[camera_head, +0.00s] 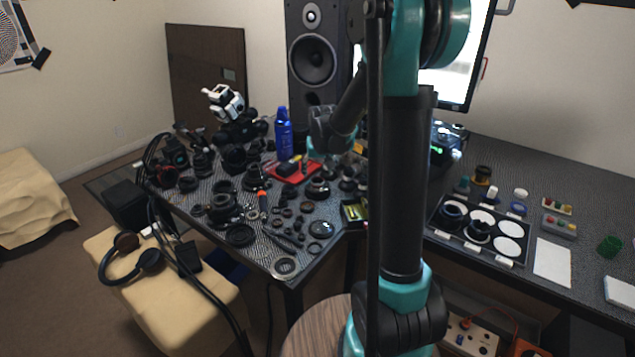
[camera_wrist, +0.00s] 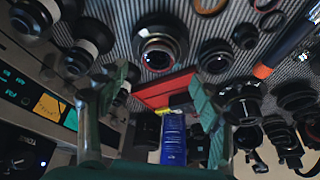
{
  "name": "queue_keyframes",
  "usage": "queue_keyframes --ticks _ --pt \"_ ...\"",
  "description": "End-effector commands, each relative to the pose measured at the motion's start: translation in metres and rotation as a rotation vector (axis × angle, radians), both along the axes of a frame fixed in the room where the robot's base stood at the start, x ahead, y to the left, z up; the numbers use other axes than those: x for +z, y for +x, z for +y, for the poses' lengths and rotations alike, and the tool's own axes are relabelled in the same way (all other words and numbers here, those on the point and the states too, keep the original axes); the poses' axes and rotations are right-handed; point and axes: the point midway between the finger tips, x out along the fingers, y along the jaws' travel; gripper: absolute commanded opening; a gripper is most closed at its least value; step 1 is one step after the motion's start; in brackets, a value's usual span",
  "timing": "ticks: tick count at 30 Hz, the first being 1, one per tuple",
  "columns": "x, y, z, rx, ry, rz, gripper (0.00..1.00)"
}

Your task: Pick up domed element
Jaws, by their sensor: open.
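I cannot tell for certain which piece is the domed element; it may be among the many lens parts on the table. In the wrist view, a dark lens piece with a silver ring and round glass (camera_wrist: 160,53) stands on the striped mat, beyond my fingertips and roughly centred between them. My gripper (camera_wrist: 158,95) is open, its two green fingers wide apart with nothing held between them. In the head view my gripper (camera_head: 318,160) hangs over the back of the left table, partly hidden by my wrist.
A blue bottle (camera_head: 284,136) stands close to my gripper, beside a red tray (camera_head: 288,177). Lens rings and barrels crowd the left table. On the right table lie a tray with round white pads (camera_head: 508,247), a white sheet (camera_head: 552,262) and a green cup (camera_head: 609,246).

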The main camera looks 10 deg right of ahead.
Motion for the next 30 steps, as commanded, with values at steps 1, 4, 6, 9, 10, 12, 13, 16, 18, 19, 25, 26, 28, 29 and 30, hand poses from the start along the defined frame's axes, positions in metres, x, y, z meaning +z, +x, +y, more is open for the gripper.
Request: queue_keyframes --ticks 1,4,6,9,10,12,13,16,18,19,25,26,28,29,30 --pt "-0.004 0.002 -0.001 0.0 0.0 0.0 0.66" --pt "-0.015 0.008 -0.002 0.0 0.0 0.0 0.66" --pt "-0.023 0.013 -0.002 0.0 0.0 0.0 0.66" --pt "-0.034 0.017 -0.002 0.0 0.0 0.0 0.66" --pt "-0.036 0.018 -0.002 0.0 0.0 0.0 0.66" --pt "-0.04 0.02 -0.002 0.0 0.0 0.0 0.66" --pt "-0.042 0.02 -0.002 0.0 0.0 0.0 0.66" --pt "-0.044 0.021 -0.002 0.0 0.0 0.0 0.66" --pt "-0.044 0.021 -0.002 0.0 0.0 0.0 0.66" --pt "-0.044 0.021 -0.002 0.0 0.0 0.0 0.66" --pt "-0.044 0.02 -0.002 0.0 0.0 0.0 0.52" --pt "-0.044 0.02 -0.002 0.0 0.0 0.0 0.48" --pt "-0.044 0.02 -0.002 0.0 0.0 0.0 0.39" --pt "-0.044 0.02 -0.002 0.0 0.0 0.0 0.35" --pt "-0.044 0.02 -0.002 0.0 0.0 0.0 0.3"
